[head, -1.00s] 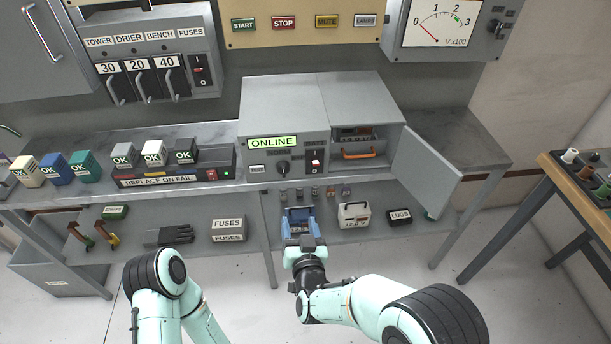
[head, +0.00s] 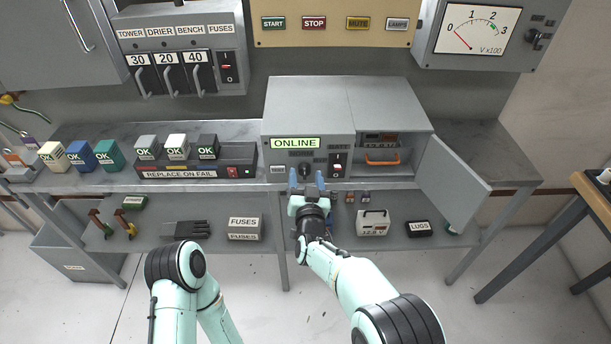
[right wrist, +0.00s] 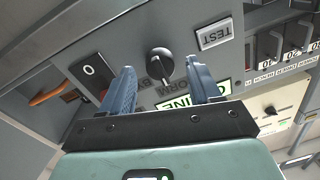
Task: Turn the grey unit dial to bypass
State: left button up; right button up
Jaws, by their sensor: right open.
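The grey unit (head: 309,103) stands on the bench with its green ONLINE display (head: 295,143) lit. Its black dial (head: 305,169) sits on the front panel between the TEST button and a rocker switch; in the right wrist view the dial (right wrist: 160,62) shows with partly hidden labels around it. I cannot tell where it points. My right gripper (head: 306,180) is in front of the dial, open and empty. In the right wrist view its blue fingers (right wrist: 160,84) are on either side of the dial, with no visible contact. My left gripper is out of view.
The rocker switch (head: 337,162) is close beside the dial; the TEST button (right wrist: 214,35) is on the other side. The unit's door (head: 451,183) hangs open at the right, by a compartment with an orange handle (head: 382,159). A lower shelf runs beneath.

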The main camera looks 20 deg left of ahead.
jog(key=shift+w+a, duration=0.2)
jog(key=shift+w, duration=0.4)
jog(key=shift+c, duration=0.3)
jog(key=c, duration=1)
jog(key=shift+f+b, duration=0.1)
jog(key=shift+b, duration=0.2)
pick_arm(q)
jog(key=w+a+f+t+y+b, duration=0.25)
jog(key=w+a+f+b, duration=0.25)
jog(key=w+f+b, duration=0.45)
pick_arm(e)
jog(key=m+b, duration=0.1)
jog(key=m, duration=1)
jog(key=shift+f+m+t, duration=0.1)
jog(key=shift+m+t, duration=0.2)
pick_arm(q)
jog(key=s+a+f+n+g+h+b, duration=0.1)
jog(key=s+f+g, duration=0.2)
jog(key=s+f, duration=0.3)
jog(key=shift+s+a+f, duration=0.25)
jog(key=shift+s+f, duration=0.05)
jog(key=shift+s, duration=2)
pick_arm(e)
jog(key=shift+m, duration=0.5)
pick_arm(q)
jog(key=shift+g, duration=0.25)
